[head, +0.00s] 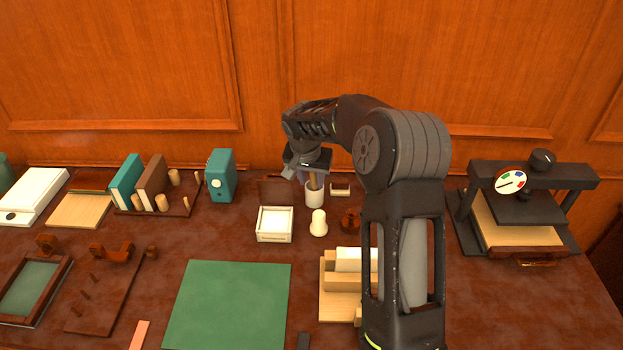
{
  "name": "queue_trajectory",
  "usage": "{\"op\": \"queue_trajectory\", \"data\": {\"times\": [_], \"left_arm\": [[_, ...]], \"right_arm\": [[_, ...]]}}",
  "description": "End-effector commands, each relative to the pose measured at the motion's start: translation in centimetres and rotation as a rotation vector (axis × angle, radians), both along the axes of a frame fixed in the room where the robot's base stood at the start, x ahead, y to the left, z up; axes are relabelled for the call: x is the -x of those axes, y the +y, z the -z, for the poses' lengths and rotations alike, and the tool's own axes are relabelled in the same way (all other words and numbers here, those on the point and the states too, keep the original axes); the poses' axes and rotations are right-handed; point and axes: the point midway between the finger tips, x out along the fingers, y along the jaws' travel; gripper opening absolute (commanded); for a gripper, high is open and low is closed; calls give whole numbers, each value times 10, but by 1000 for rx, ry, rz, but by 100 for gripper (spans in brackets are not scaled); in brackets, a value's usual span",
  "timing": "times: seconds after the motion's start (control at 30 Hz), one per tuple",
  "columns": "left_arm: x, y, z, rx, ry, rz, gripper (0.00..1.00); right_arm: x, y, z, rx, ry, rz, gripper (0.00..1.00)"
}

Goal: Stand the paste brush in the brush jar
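The brush jar (314,197) is a small white cup standing on the table near the back, left of my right arm. The paste brush (312,181) shows as a short tan and brown upright piece at the jar's mouth. Its lower end is inside or behind the rim, and its upper part is hidden by my gripper. My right gripper (306,172) is directly above the jar, pointing down at the brush. Its fingers are small and partly covered by the wrist, so I cannot tell whether they grip the brush. My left gripper is not in view.
A white square tray (275,238) and a cream knob-shaped piece (318,223) stand just in front of the jar. A wooden block stand (337,303) is nearer. A black press (527,208) is at right, books (138,183) at left. The green mat (228,306) is bare.

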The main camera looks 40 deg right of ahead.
Motion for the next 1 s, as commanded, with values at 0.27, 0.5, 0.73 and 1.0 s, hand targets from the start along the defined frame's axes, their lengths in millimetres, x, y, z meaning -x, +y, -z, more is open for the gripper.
{"op": "queue_trajectory", "data": {"times": [0.27, 0.5, 0.73, 1.0], "left_arm": [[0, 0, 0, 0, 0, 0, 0], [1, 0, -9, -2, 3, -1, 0], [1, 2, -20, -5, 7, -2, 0], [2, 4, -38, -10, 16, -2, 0]], "right_arm": [[0, 0, 0, 0, 0, 0, 43], [0, 0, -10, 0, 0, 0, 43], [7, 10, -46, 1, -4, -1, 43], [20, 25, -99, 1, -2, -2, 43]]}}
